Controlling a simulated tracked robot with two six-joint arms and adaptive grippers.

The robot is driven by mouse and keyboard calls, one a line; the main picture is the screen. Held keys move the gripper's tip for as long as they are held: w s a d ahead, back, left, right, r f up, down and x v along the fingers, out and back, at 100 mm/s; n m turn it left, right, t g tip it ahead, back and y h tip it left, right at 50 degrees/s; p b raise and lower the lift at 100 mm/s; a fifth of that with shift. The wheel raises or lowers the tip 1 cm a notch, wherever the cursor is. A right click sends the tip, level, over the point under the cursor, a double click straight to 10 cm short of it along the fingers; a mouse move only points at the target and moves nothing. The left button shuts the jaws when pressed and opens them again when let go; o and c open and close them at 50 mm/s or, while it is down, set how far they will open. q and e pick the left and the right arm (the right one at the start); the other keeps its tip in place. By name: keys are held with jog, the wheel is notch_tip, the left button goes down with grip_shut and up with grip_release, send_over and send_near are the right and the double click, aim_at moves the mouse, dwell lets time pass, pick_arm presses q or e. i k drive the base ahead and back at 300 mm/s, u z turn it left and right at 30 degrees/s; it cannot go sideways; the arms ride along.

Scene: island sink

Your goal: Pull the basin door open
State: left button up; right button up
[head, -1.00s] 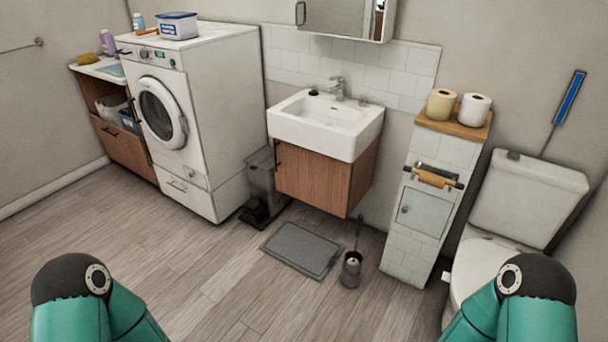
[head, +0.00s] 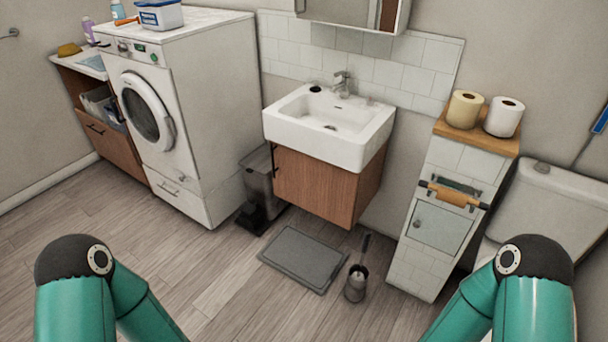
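The basin cabinet door (head: 312,186) is a brown wooden panel under the white basin (head: 330,126), in the middle of the head view. It looks shut. A dark handle (head: 275,160) stands at its left edge. Only the teal and black links of my two arms show, at the lower left and lower right. Both of my grippers are out of view.
A grey pedal bin (head: 260,182) stands left of the cabinet, beside the washing machine (head: 180,120). A grey mat (head: 303,259) and a toilet brush holder (head: 356,284) lie on the floor in front. A tiled paper-roll stand (head: 440,220) and toilet (head: 560,205) are right. Open floor lies before me.

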aim_at(328, 191)
jog(key=u, duration=0.15)
jog(key=i, duration=0.2)
jog(key=z, duration=0.35)
jog(key=k, duration=0.8)
jog(key=u, duration=0.25)
jog(key=i, duration=1.55)
jog(key=u, duration=0.5)
jog(key=i, duration=1)
jog(key=z, duration=0.45)
